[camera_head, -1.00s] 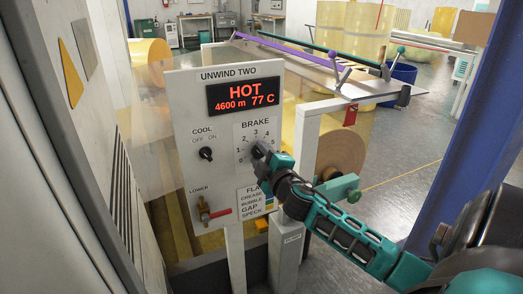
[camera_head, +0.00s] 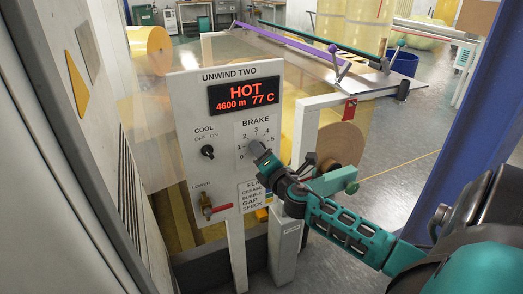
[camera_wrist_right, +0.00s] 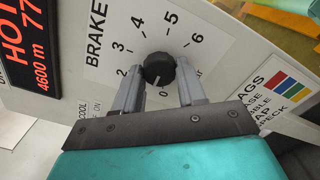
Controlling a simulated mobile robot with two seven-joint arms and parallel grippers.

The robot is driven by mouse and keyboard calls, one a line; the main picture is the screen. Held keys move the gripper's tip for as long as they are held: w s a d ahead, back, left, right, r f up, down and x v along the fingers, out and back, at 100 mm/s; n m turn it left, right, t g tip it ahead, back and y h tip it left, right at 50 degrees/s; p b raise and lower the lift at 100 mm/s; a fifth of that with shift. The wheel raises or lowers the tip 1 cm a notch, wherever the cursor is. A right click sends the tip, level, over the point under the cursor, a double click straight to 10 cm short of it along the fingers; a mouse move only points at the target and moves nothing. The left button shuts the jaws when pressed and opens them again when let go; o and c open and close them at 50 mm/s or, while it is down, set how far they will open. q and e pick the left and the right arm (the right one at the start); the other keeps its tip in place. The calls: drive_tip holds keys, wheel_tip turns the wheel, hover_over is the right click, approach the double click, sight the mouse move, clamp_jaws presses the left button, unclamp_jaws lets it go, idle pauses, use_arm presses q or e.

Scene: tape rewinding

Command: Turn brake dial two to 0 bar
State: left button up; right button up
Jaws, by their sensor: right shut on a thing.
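The brake dial (camera_head: 256,147) is a black knob under the word BRAKE on the white UNWIND TWO panel (camera_head: 185,105). Its number scale surrounds it. My right gripper (camera_head: 264,157) reaches it from the lower right and covers part of it. In the right wrist view the gripper's two grey fingers (camera_wrist_right: 158,78) are shut on the dial (camera_wrist_right: 158,67), one on each side. The dial's short white mark points toward the 0 side of the scale, close to the 0. The left finger hides part of the scale. My left gripper is out of view.
The display (camera_head: 243,95) above reads HOT, 4600 m, 77 C.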

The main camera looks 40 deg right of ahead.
drive_tip(key=shift+n+p, duration=0.85)
drive_tip(key=shift+n, duration=1.95)
drive_tip(key=shift+f, duration=0.1)
drive_tip(key=o, duration=1)
drive_tip(key=shift+o, duration=0.2)
drive_tip(key=v, duration=1.3)
drive_tip(key=shift+b, duration=0.35)
